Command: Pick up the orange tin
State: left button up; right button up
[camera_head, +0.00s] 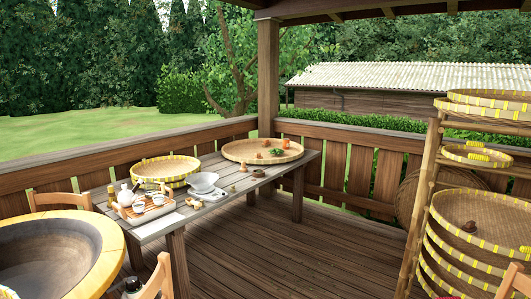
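No thing in view can be told for certain as the orange tin. Small orange items (285,144) lie on the wide, shallow round woven tray (240,160) at the far end of the wooden table (225,197). They are too small to identify. A tea tray (127,219) at the table's near left end holds a white teapot (125,195), cups and a small orange-brown item (158,200). Neither of my grippers shows clearly in the head view.
A yellow-rimmed basket (165,170) and white bowls (203,183) stand on the table. A large round wooden tub (115,242) is at lower left. A bamboo rack (416,215) with stacked baskets is at right. The plank floor (290,255) between is clear; railings close the back.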

aim_at(287, 142)
jog(key=i+l+z, duration=0.1)
jog(key=i+z, duration=0.4)
jog(key=i, duration=3.65)
jog(key=j+u, duration=0.05)
